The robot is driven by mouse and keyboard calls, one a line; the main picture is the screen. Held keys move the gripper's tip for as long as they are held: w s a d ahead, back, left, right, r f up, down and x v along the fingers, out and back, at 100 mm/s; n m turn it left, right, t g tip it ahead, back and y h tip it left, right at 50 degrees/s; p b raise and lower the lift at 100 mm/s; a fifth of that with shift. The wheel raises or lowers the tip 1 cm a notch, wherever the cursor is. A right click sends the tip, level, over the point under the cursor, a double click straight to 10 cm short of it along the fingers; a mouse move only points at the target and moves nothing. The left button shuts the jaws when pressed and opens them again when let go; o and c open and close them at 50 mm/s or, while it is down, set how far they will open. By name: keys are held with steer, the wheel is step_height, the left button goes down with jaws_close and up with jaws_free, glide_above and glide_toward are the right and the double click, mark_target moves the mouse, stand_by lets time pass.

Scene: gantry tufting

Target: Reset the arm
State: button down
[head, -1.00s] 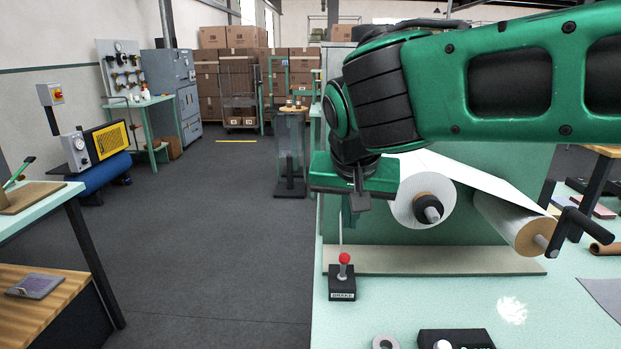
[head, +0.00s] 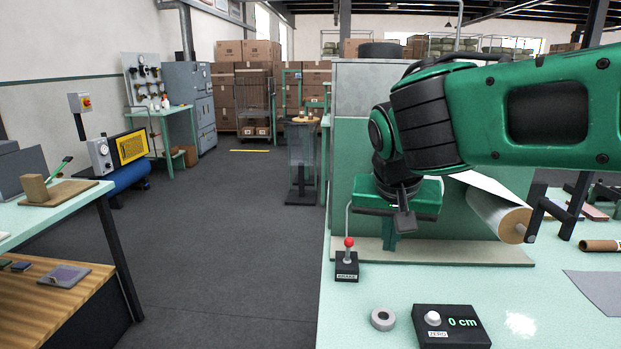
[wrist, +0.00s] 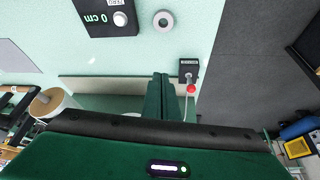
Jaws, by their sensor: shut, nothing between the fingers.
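My green and black arm reaches in from the right in the head view. My gripper (head: 390,240) points down over the mint-green table (head: 385,292), in front of the green roll stand and just right of the red-knobbed lever box (head: 346,264). In the wrist view my gripper (wrist: 160,78) shows its two green fingers pressed together with nothing between them. The lever also shows in the wrist view (wrist: 190,88), beside the fingertips. The fingertips appear above the table, apart from the lever.
A black counter box (head: 452,325) reading 0 cm and a grey ring (head: 383,319) lie at the table's front. A white roll (head: 500,215) is right of my gripper. A side bench (head: 60,205) stands at left. The floor (head: 230,230) between is clear.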

steer(key=s+d+f+m+g, duration=0.1)
steer(key=s+d+f, duration=0.25)
steer(key=d, duration=0.55)
steer(key=s+d+f+m+g, duration=0.1)
steer(key=s+d+f+g, duration=0.1)
steer(key=s+d, duration=0.5)
steer(key=s+d+f+g+y, duration=0.1)
steer(key=s+d+f, duration=0.2)
steer(key=s+d, duration=0.2)
steer(key=s+d+f+m+g, duration=0.1)
steer(key=s+d+f, duration=0.2)
steer(key=s, duration=0.4)
steer(key=shift+s+d+f+y, duration=0.2)
steer(key=shift+d+y, duration=0.2)
steer(key=shift+d, duration=0.5)
steer(key=shift+w, duration=0.1)
steer(key=shift+w+f, duration=0.25)
steer(key=shift+w, duration=0.3)
